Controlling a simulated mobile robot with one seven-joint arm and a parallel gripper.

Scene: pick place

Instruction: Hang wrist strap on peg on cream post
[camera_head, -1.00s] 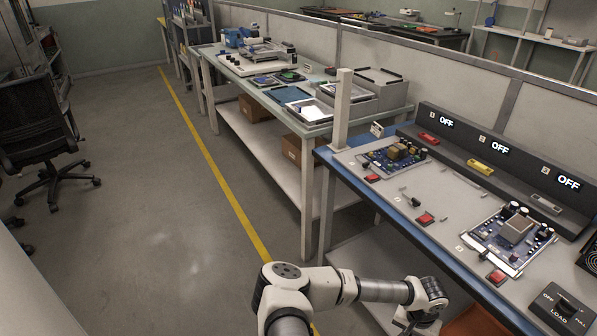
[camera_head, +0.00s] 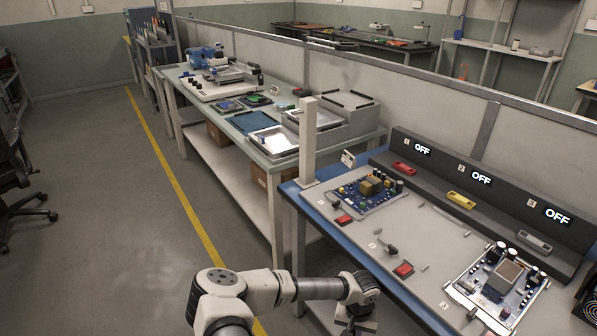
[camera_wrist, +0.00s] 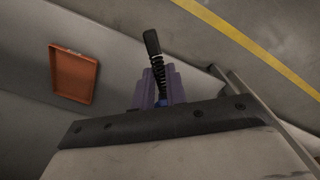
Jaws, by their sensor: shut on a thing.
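The cream post (camera_head: 308,138) stands upright at the far left corner of the blue-edged bench in the head view. I cannot make out its peg. My gripper (camera_head: 357,322) is low at the bottom of the head view, in front of the bench's front edge and well short of the post; its fingers are mostly cut off. In the wrist view my gripper (camera_wrist: 158,92) is shut on the wrist strap (camera_wrist: 153,45), which shows a black end and a dark coiled cord. A small blue part shows at the finger base. The strap's remainder is hidden.
The bench (camera_head: 430,240) carries circuit boards, red switches and a grey console (camera_head: 480,190) with OFF displays. A second table (camera_head: 250,140) with equipment stands behind the post. Open floor with a yellow line lies left. An orange tray (camera_wrist: 75,75) shows in the wrist view.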

